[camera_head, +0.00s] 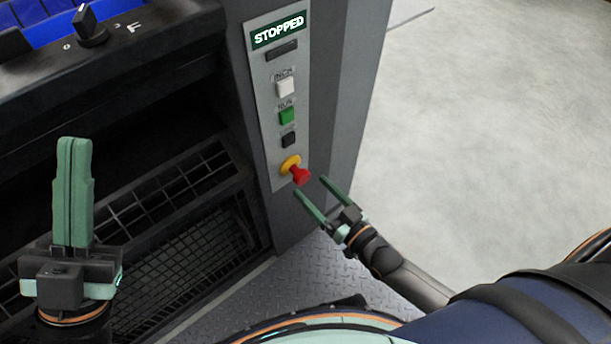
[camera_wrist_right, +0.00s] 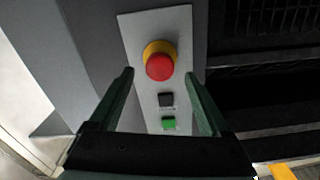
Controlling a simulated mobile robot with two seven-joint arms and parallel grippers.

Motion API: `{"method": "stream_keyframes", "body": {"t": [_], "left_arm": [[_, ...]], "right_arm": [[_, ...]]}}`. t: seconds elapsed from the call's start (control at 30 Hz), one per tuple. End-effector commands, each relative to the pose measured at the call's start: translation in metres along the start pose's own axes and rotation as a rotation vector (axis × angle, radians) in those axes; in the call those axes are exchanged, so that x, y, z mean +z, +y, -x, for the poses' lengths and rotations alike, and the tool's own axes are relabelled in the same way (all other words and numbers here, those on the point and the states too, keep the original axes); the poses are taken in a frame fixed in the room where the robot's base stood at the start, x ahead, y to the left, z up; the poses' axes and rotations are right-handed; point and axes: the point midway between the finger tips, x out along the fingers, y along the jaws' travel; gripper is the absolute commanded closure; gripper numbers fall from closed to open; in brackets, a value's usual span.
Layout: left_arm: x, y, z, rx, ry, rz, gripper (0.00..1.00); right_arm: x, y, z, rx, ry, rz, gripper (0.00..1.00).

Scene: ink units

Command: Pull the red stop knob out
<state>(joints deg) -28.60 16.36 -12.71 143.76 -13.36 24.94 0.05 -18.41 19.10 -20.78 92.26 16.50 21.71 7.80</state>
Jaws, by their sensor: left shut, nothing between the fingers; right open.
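The red stop knob (camera_head: 301,176) sits on a yellow collar (camera_head: 290,164) at the bottom of a grey control panel (camera_head: 277,187). My left gripper (camera_head: 74,142) is shut and empty, pointing up at the left.
Above the knob are a dark button (camera_head: 289,139), a green RUN button (camera_head: 287,116), a white INCH button (camera_head: 285,87) and a lit STOPPED sign (camera_head: 278,31). A black machine frame with a grille (camera_head: 195,255) stands left. Open floor (camera_head: 500,130) lies right.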

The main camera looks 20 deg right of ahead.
Motion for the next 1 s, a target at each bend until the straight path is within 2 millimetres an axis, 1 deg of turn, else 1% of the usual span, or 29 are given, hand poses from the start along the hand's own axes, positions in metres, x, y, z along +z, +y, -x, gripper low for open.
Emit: {"method": "stream_keyframes", "body": {"t": [0.03,0.2,0.3,0.4,0.5,0.63,1.0], "left_arm": [[-0.004,-0.003,-0.004,-0.001,0.001,-0.006,1.0],[-0.009,-0.006,-0.009,-0.003,0.002,-0.023,1.0],[-0.01,-0.008,-0.01,-0.007,0.0,-0.025,1.0],[-0.004,-0.008,-0.009,-0.013,-0.028,-0.019,1.0],[0.002,-0.008,-0.008,-0.014,-0.05,-0.015,1.0],[0.008,-0.007,-0.006,-0.013,-0.068,-0.013,1.0],[0.006,-0.008,-0.007,-0.013,-0.061,-0.014,1.0]], "right_arm": [[-0.002,0.0,0.014,0.0,-0.004,0.001,0.19],[-0.002,0.0,0.049,0.0,-0.003,0.001,0.19],[-0.001,0.0,0.063,0.0,-0.002,0.0,0.19],[-0.001,0.0,0.073,0.0,0.0,0.0,0.19],[-0.001,0.0,0.077,0.0,0.001,0.0,0.19],[-0.001,0.0,0.078,0.0,0.002,0.0,0.19],[-0.001,0.0,0.078,0.0,0.002,0.0,0.19]]}}
